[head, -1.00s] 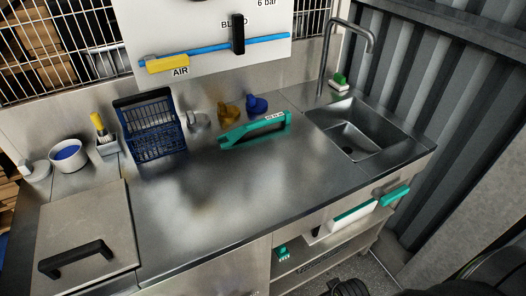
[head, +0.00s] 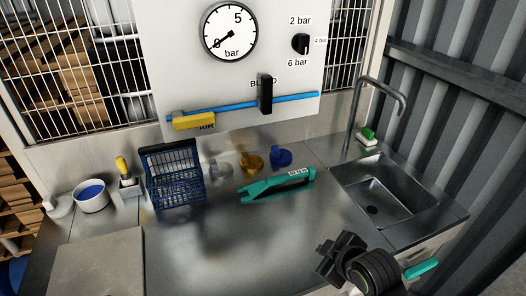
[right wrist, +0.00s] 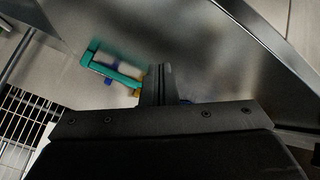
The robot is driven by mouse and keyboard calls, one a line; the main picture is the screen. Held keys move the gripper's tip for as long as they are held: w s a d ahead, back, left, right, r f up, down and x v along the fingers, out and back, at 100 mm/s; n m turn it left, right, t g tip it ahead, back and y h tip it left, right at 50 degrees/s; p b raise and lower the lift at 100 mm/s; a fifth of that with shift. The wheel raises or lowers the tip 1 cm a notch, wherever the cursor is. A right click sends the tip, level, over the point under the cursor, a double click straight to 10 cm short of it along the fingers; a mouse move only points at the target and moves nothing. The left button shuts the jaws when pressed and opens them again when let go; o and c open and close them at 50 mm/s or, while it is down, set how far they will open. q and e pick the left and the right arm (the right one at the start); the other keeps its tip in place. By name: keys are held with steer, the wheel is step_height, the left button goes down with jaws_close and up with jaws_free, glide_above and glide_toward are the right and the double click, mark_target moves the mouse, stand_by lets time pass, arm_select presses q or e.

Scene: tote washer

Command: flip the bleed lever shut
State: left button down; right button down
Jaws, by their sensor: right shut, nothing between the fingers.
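The black bleed lever (head: 265,94) stands upright, across the blue pipe (head: 225,106) on the white panel, under the partly covered BLEED label. The yellow air lever (head: 194,121) lies along the pipe at its left, above the AIR label. My right gripper (head: 326,256) is low at the right front of the counter, well below and right of the bleed lever, and touches nothing there. In the right wrist view its fingers (right wrist: 161,84) are together and empty. The bleed lever cannot be made out in the right wrist view. My left gripper is not in view.
A round gauge (head: 230,32) and a black selector knob (head: 300,43) sit above the pipe. A teal tool (head: 277,186), a blue basket (head: 175,180) and several small fittings lie on the counter below the panel. A sink (head: 385,196) is at the right.

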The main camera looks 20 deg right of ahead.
steer(key=w+a+r+n+t+y, duration=0.2)
steer(key=w+a+r+n+t, duration=0.15)
steer(key=w+r+n, duration=0.6)
steer(key=n+t+y, duration=0.4)
steer(key=n, duration=0.1)
glide_toward(264, 93)
steer(key=s+a, duration=0.2)
steer(key=a, duration=0.3)
steer(key=shift+d, duration=0.1)
steer(key=shift+w, duration=0.1)
steer(key=w+p, duration=0.5)
steer(key=w, duration=0.4)
steer(key=shift+w+d+p, duration=0.15)
steer(key=shift+d+p, duration=0.1)
steer(key=shift+p, duration=0.15)
steer(key=shift+a, duration=0.1)
